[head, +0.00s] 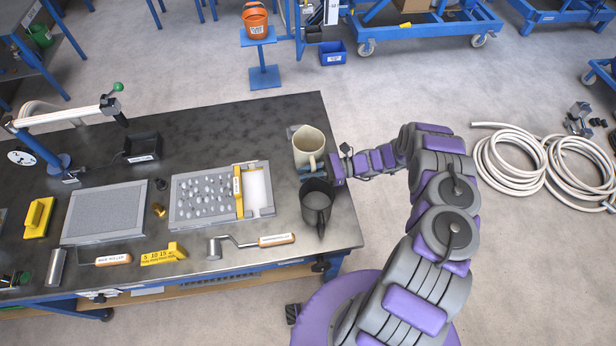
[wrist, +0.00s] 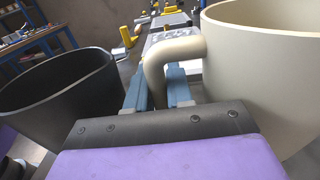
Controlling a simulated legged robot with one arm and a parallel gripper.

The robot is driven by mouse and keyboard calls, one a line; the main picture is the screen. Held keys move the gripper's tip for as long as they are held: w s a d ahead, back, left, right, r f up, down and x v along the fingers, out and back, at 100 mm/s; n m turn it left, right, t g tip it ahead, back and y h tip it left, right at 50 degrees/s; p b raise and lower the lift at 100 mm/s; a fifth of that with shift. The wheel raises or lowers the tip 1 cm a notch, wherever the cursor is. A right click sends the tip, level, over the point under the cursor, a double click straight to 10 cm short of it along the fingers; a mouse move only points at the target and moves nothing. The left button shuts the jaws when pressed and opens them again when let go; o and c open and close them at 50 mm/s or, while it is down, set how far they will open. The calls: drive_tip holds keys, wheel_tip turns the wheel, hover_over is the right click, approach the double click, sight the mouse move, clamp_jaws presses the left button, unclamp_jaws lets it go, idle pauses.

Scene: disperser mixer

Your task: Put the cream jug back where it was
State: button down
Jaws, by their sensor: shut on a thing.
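The cream jug (head: 309,150) is upright at the right end of the dark workbench (head: 235,125). It also fills the right side of the wrist view (wrist: 265,70). My gripper (head: 318,168) reaches in from the right. Its two blue fingers (wrist: 162,88) are shut on the jug's cream handle (wrist: 165,58), one on each side. Whether the jug's base touches the bench is hard to tell. A dark grey jug (head: 317,203) stands just nearer the front edge, close to my gripper, and shows at left in the wrist view (wrist: 60,95).
A plate with pebble-like bumps and a yellow bar (head: 203,197) lies left of the jugs. A roller with a wooden handle (head: 245,243) lies near the front edge. A lever-arm device (head: 65,118) stands far left. The bench's back right part is bare.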

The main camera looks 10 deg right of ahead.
drive_tip(key=shift+a+f, duration=0.15)
drive_tip(key=shift+f, duration=0.55)
drive_tip(key=shift+a+f, duration=0.3)
drive_tip(key=shift+a, duration=0.15)
drive_tip(key=c, duration=1)
unclamp_jaws()
drive_tip(key=shift+d, duration=0.4)
drive_tip(key=shift+a, duration=0.15)
